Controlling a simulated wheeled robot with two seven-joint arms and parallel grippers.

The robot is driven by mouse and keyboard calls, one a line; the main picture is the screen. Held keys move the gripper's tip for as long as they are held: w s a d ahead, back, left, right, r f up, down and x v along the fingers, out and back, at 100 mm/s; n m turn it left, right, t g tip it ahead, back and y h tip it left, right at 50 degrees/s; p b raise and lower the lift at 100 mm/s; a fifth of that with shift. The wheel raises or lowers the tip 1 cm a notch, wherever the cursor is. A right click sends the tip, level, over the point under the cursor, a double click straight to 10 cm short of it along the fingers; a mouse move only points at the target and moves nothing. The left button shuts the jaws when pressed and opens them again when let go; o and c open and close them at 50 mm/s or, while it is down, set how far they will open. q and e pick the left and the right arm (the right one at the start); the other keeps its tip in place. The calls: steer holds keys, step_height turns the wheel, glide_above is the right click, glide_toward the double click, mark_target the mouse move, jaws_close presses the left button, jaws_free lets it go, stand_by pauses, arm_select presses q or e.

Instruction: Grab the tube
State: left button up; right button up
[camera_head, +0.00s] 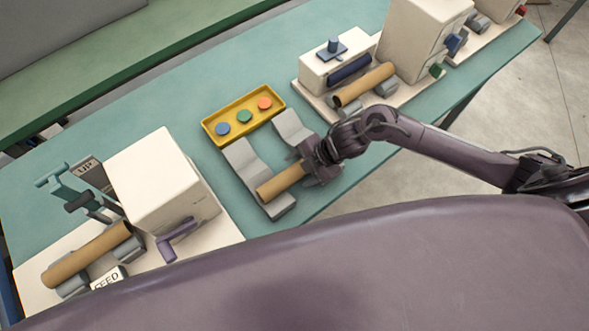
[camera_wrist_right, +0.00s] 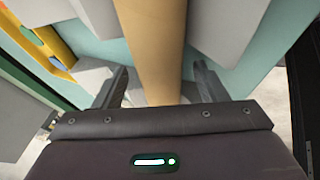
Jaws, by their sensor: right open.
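A brown cardboard tube (camera_head: 279,183) lies across two grey cradle supports (camera_head: 262,172) near the front edge of the green table. My right gripper (camera_head: 318,171) is at the tube's right end and covers part of it in the head view. In the right wrist view the tube (camera_wrist_right: 152,45) runs between the two open fingers of the right gripper (camera_wrist_right: 160,85), with gaps on both sides. Other similar tubes lie on the left machine (camera_head: 86,254) and on the right machine (camera_head: 364,84). My left gripper is not in view.
A yellow tray (camera_head: 208,131) with blue, green and orange discs stands behind the cradle. A cream machine with a purple crank (camera_head: 176,239) is to the left. More cream machines (camera_head: 425,40) stand at the right. Bare green table (camera_head: 170,85) lies at the back.

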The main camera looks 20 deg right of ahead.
steer(key=c, duration=1.1)
steer(key=shift+r, duration=0.1)
